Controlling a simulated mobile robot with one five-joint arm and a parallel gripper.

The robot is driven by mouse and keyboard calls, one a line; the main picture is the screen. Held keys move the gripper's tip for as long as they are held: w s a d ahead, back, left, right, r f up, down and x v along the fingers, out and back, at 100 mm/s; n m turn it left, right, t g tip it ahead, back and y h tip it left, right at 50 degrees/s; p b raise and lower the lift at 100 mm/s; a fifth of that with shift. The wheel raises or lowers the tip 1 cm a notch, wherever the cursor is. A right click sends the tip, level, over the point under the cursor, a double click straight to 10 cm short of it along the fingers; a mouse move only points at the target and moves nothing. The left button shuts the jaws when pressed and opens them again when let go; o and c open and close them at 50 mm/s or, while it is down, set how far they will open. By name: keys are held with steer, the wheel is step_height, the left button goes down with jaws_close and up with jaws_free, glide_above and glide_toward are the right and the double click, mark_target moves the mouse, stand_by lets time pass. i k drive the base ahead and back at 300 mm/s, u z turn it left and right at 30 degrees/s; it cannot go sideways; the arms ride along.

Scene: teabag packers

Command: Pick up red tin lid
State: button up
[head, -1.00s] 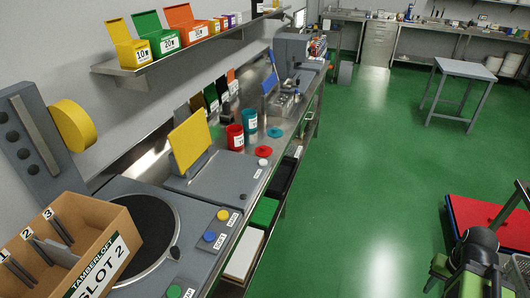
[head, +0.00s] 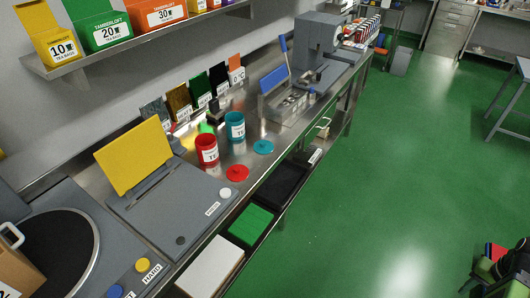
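The red tin lid (head: 238,173) is a flat red disc with a small knob. It lies on the steel bench near its front edge, in front of the red tin (head: 207,150). The red tin stands open and upright beside the teal tin (head: 235,126). A teal lid (head: 263,147) lies a little beyond the red lid, apart from it. Dark parts of my arm show at the lower right corner of the head view. My gripper's fingertips cannot be made out there.
A grey machine with a raised yellow panel (head: 134,157) stands left of the tins. A blue-handled device (head: 290,95) stands beyond them. A lower shelf holds a green box (head: 250,224) and a black tray (head: 276,182). The green floor (head: 370,190) along the bench is clear.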

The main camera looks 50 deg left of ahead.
mark_target(237, 172)
steer(key=i, duration=1.1)
steer(key=u, duration=0.95)
steer(key=k, duration=0.15)
steer(key=u, duration=2.6)
